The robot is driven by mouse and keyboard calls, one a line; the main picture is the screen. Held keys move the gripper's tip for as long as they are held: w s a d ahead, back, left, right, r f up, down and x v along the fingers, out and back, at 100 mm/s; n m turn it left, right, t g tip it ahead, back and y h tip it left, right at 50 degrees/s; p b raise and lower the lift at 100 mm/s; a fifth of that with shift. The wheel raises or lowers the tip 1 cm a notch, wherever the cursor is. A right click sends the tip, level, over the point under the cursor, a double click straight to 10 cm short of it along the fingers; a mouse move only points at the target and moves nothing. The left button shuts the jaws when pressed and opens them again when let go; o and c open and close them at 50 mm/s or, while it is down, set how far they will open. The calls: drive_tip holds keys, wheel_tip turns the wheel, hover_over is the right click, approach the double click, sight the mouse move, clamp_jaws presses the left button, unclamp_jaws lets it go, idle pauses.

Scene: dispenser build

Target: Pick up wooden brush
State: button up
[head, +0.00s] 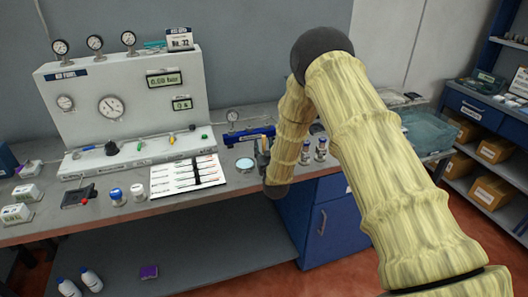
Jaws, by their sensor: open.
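I cannot make out a wooden brush in the head view; small items on the bench are hard to tell, and my arm hides part of the bench. My arm in its pale yellow sleeve reaches over the bench.
A grey bench (235,187) carries a gauge panel (125,100), a white sheet with several slim items (187,176), a blue device (250,134), a round light-blue dish (244,164) and small bottles (321,150). A blue cabinet (330,222) stands below. Boxed shelves stand right.

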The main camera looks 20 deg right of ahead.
sight(264, 142)
drive_tip(key=shift+w, duration=0.1)
clamp_jaws()
drive_tip(key=shift+r, duration=0.15)
drive_tip(key=shift+r+b, duration=0.95)
drive_tip(key=shift+r, duration=0.35)
drive_tip(key=shift+s+r, duration=0.2)
drive_tip(key=shift+r, duration=0.05)
drive_tip(key=s+a+r+b, duration=0.1)
drive_tip(key=s+a+b, duration=0.2)
drive_tip(key=s, duration=1.2)
drive_tip(key=shift+s+r+b, duration=0.2)
drive_tip(key=shift+r+b, duration=0.1)
drive_tip(key=shift+b, duration=0.75)
